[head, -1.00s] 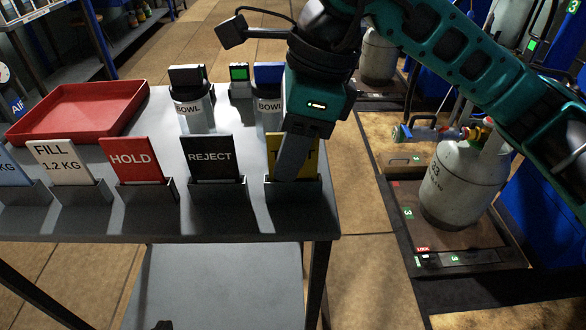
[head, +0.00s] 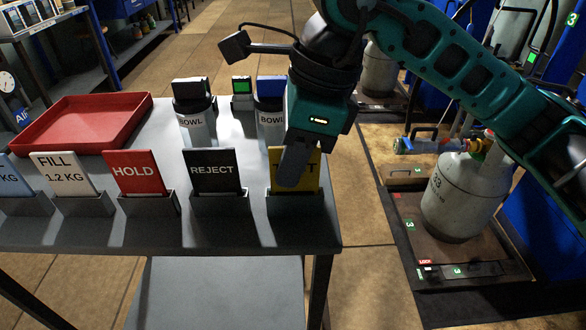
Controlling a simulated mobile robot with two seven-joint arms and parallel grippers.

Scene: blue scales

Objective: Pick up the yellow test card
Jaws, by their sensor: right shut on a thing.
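The yellow test card (head: 276,172) stands upright in the rightmost grey holder (head: 295,206) on the table, with its lower edge still in or at the slot. My right gripper (head: 294,172) comes down from above and is shut on the card, covering the middle of its face and most of its black lettering. Only the card's left part and a right strip with a "T" show. The gripper's far finger is hidden. My left gripper is not in view.
Black REJECT card (head: 212,172), red HOLD card (head: 142,172) and white FILL card (head: 65,173) stand in holders to the left. Two BOWL containers (head: 197,125) and a red tray (head: 85,122) are behind. A gas cylinder (head: 462,195) stands on a scale beyond the table's right edge.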

